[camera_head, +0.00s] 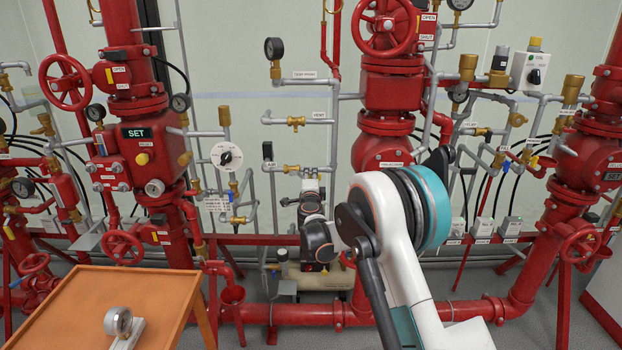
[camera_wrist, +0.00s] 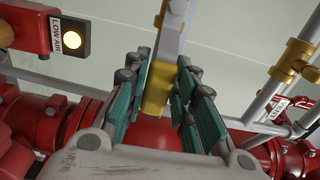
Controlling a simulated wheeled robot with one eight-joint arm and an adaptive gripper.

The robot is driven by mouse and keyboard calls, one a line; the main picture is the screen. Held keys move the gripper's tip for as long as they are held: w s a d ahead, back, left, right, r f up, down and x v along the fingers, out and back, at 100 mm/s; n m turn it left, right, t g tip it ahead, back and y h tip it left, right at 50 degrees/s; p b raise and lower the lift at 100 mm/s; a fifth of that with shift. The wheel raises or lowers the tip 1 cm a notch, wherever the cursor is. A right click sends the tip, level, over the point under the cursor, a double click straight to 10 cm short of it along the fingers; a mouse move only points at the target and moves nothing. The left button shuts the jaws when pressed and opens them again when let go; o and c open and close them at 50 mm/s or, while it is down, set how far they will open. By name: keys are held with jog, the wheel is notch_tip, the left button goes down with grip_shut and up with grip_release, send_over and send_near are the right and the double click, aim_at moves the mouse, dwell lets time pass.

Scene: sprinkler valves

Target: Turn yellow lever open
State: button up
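In the wrist view, a pale grey bar with a yellow end piece (camera_wrist: 157,92) runs down between the teal pads of my gripper (camera_wrist: 165,62); it looks like the yellow lever. The pads stand apart on either side of it. I cannot tell whether they touch it. In the head view, my wrist (camera_head: 313,205) points upward just below a brass valve (camera_head: 292,168) at the middle of the pipework. The fingertips and the lever are too small or hidden to make out there.
A lit lamp box marked LOW AIR (camera_wrist: 72,39) is at upper left of the wrist view, and a brass fitting (camera_wrist: 292,60) is at right. Red risers (camera_head: 385,130) and grey pipes crowd around my arm. An orange table (camera_head: 60,310) with a gauge (camera_head: 118,321) stands lower left.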

jog(key=shift+o, duration=0.9)
jog(key=shift+s, duration=0.1)
jog(key=s, duration=1.1)
jog(key=shift+s+a, duration=0.2)
jog(key=shift+s, duration=0.2)
